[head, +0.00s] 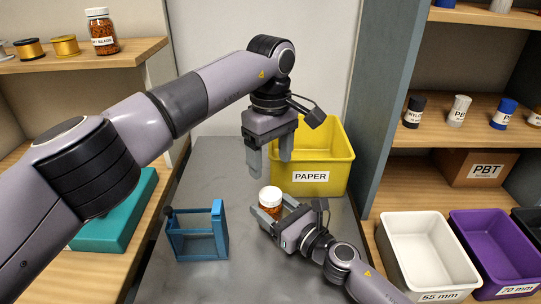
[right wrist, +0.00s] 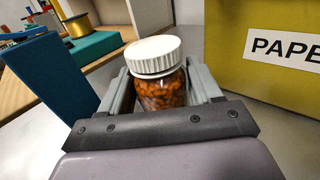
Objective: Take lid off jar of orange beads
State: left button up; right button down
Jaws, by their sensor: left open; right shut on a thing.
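The jar of orange beads (head: 270,207) stands upright on the grey worktop in the head view, with its white lid (head: 270,194) on. The right wrist view shows the jar (right wrist: 160,92) close up, with the ribbed white lid (right wrist: 153,54) on its top. My right gripper (head: 272,222) is shut on the jar's body, one finger on each side, below the lid. My left gripper (head: 269,168) is open and empty, pointing down above the jar with a gap between its fingertips and the lid.
A yellow bin labelled PAPER (head: 335,178) stands behind the jar. A blue frame (head: 197,232) stands to its left. Another bead jar (head: 102,32) sits on the upper left shelf. White (head: 425,285) and purple (head: 505,267) bins are at the right.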

aim_at(271, 193)
pick_arm(q)
jog(key=m, duration=0.4)
jog(key=shift+m, duration=0.4)
jog(key=m, duration=0.3)
jog(key=shift+m, duration=0.3)
jog(key=shift+f, duration=4.05)
